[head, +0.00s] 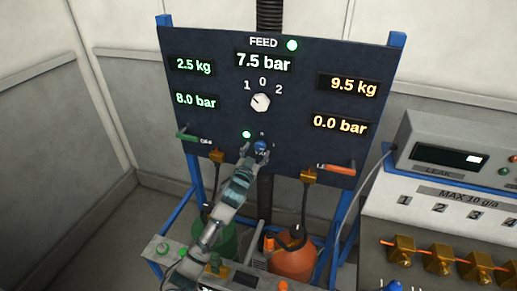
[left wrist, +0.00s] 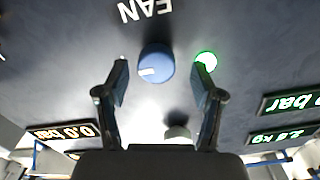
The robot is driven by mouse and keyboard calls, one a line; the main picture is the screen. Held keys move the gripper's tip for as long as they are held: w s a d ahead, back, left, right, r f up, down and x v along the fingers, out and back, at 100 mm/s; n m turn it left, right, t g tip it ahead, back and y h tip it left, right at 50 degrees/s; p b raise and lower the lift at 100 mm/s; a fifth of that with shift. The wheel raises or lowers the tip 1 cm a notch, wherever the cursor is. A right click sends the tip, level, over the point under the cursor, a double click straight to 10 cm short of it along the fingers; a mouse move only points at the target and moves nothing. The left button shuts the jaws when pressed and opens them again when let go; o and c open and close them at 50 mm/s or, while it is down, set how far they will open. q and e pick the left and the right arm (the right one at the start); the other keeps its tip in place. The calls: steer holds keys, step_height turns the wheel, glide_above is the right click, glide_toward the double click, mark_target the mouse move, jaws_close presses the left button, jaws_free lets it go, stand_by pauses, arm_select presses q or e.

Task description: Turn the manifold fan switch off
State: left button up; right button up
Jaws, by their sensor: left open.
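The fan switch is a round blue knob (head: 261,145) low on the dark panel, partly hidden by my left gripper (head: 253,154) in the head view. In the left wrist view the blue knob (left wrist: 155,63) has a white mark pointing to the picture's left, and the word FAN appears upside down above it. A lit green lamp (left wrist: 206,60) is beside the knob; it also shows in the head view (head: 246,134). My left gripper (left wrist: 160,75) is open, its fingers on either side of the knob; contact cannot be told. My right gripper is not in view.
The panel (head: 225,100) carries lit readouts and a white selector knob (head: 260,102) above the fan switch. A green handle (head: 187,137) and an orange handle (head: 337,169) flank it. An orange container (head: 290,256) stands below, and a manifold unit (head: 440,225) is at right.

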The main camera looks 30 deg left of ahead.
arm_select(q)
steer(key=shift+x, duration=1)
steer(key=shift+w, duration=0.2)
steer(key=shift+d+r, duration=0.1)
steer(key=shift+d, duration=0.3)
steer(key=c, duration=0.3)
steer(key=shift+a, duration=0.15)
steer(key=c, duration=0.8)
steer(key=shift+s+a, duration=0.1)
steer(key=shift+a, duration=0.05)
steer(key=shift+c, duration=0.2)
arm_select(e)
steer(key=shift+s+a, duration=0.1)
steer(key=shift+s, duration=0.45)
